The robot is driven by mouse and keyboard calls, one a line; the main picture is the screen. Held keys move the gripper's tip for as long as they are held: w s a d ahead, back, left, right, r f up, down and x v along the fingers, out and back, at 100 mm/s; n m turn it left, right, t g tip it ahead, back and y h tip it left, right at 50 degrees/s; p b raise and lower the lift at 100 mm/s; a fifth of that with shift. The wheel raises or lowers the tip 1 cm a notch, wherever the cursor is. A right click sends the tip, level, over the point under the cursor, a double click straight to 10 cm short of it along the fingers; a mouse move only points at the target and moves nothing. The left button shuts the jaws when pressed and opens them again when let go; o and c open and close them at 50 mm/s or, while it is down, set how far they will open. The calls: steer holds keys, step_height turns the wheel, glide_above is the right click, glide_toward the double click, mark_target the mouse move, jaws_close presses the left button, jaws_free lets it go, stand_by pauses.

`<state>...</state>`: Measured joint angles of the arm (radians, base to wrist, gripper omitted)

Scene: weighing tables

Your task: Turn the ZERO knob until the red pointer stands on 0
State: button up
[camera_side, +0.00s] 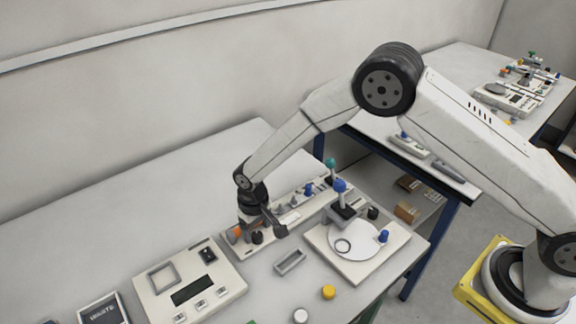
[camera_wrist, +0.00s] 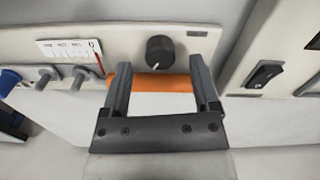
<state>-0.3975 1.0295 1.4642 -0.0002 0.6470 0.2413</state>
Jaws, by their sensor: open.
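The black ZERO knob (camera_wrist: 160,52) with a pale index mark is on the front of a cream panel in the wrist view. My gripper (camera_wrist: 160,64) is open, with one finger on each side of the knob's lower part; I cannot tell whether they touch it. To the left is a white scale card (camera_wrist: 68,50) with a red pointer (camera_wrist: 99,63) at its right end, close to the 0; its exact reading is too small to tell. In the side view my gripper (camera_side: 264,226) hangs by the long cream panel (camera_side: 311,205), hiding part of it.
An orange bar (camera_wrist: 152,84) shows between the fingers. Pegs (camera_wrist: 47,75) and a blue knob (camera_wrist: 9,78) line the panel's left. A digital scale (camera_side: 188,280) stands left, a balance with a white plate (camera_side: 355,241) right, and a grey tray (camera_side: 290,262) in front.

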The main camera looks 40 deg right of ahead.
steer(key=shift+f, duration=1)
jaws_close()
steer(key=shift+n, duration=1.4)
jaws_free()
